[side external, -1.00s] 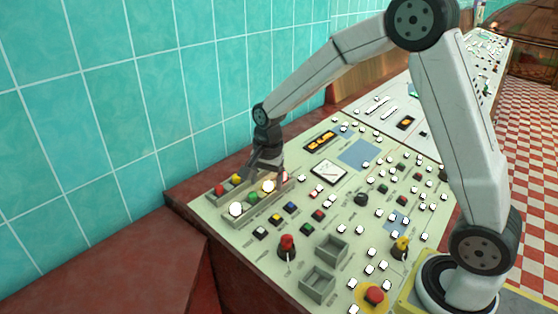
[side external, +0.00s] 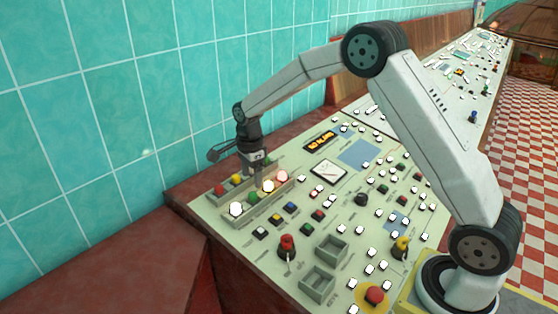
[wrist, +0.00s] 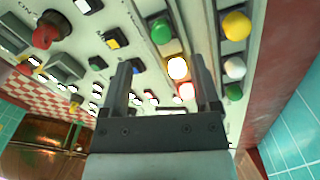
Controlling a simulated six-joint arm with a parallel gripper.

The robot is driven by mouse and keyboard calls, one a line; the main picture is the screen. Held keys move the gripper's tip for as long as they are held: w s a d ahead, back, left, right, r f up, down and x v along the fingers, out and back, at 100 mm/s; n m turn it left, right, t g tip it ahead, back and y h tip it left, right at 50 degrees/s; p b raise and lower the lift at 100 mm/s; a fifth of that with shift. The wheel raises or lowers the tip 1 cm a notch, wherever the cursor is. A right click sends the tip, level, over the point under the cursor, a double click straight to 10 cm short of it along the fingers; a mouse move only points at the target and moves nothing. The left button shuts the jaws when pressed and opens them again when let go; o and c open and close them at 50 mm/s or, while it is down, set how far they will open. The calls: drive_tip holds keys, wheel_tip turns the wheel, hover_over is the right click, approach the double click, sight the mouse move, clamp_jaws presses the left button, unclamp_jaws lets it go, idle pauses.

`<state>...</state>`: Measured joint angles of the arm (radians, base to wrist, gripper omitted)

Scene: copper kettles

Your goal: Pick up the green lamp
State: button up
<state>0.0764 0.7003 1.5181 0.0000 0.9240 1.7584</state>
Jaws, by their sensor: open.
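Two green lamps show. One green lamp (side external: 253,197) sits in the front lamp tray between a lit white lamp (side external: 236,209) and a lit lamp (side external: 268,186); it also shows in the wrist view (wrist: 161,31). The other green lamp (wrist: 234,91) is in the back tray, past a white lamp (wrist: 235,68); my arm hides it in the side view. My gripper (side external: 258,184) points down over the trays, close to the front row. In the wrist view my gripper (wrist: 160,62) is open, with nothing held between its fingers.
A red lamp (side external: 219,190) and a yellow lamp (side external: 236,178) stand in the back tray. A lit red lamp (wrist: 185,90) is in the front tray. Buttons, a red knob (side external: 286,243) and two grey open boxes (side external: 331,248) cover the panel. The tiled wall (side external: 120,100) rises behind.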

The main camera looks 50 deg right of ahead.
sight(252, 193)
drive_tip(key=shift+w+f, duration=0.1)
drive_tip(key=shift+f, duration=3.1)
clamp_jaws()
